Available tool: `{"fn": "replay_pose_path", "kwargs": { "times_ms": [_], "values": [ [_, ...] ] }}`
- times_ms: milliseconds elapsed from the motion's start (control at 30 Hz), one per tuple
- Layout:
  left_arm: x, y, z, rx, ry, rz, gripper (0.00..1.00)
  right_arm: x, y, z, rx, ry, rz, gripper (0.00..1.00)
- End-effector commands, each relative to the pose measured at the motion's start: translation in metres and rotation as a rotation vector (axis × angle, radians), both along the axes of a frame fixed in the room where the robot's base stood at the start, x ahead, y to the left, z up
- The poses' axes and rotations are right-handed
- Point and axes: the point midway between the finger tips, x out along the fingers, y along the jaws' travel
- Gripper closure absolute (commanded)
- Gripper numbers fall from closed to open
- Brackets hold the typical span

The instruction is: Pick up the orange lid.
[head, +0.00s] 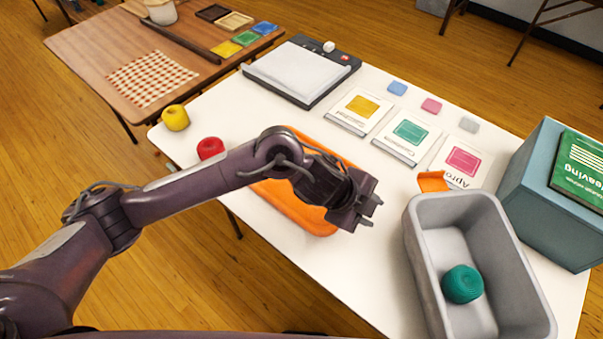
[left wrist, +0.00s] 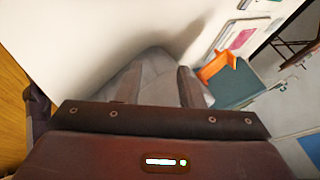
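The orange lid (head: 318,221) is a broad, flat, rounded piece lying on the white table in the head view. My left arm crosses above it and hides its middle. My left gripper (head: 369,209) is at its right end in the picture, fingers pointing right, open with nothing between them. The left wrist view shows the two fingers of this gripper (left wrist: 156,88) apart; I cannot make out the lid there. My right gripper is in neither view.
A grey bin (head: 414,235) holding a teal yarn ball (head: 462,284) stands right of the gripper, with a small orange piece (head: 432,182) at its far edge. A teal box (head: 530,190) stands beyond. Red yarn (head: 210,148) and yellow yarn (head: 175,118) sit at the left.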

Motion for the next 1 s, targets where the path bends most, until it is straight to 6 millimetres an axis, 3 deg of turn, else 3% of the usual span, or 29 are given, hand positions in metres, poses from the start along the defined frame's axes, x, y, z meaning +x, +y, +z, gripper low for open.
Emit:
{"fn": "replay_pose_path", "kwargs": {
  "times_ms": [167,300,400,567,1000],
  "values": [
    [0.034,0.091,-0.024,0.329,0.043,-0.108,0.65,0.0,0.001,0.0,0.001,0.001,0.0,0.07],
    [0.056,0.16,-0.019,0.518,0.109,-0.09,0.65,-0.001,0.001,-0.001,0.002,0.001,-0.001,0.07],
    [0.066,0.193,-0.01,0.597,0.146,-0.062,0.65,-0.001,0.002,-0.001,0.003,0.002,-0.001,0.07],
    [0.07,0.214,-0.01,0.646,0.176,-0.039,0.65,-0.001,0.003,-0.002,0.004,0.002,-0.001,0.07],
    [0.072,0.211,-0.068,0.646,0.18,-0.039,0.65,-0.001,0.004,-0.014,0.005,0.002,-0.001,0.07]
  ]
}}
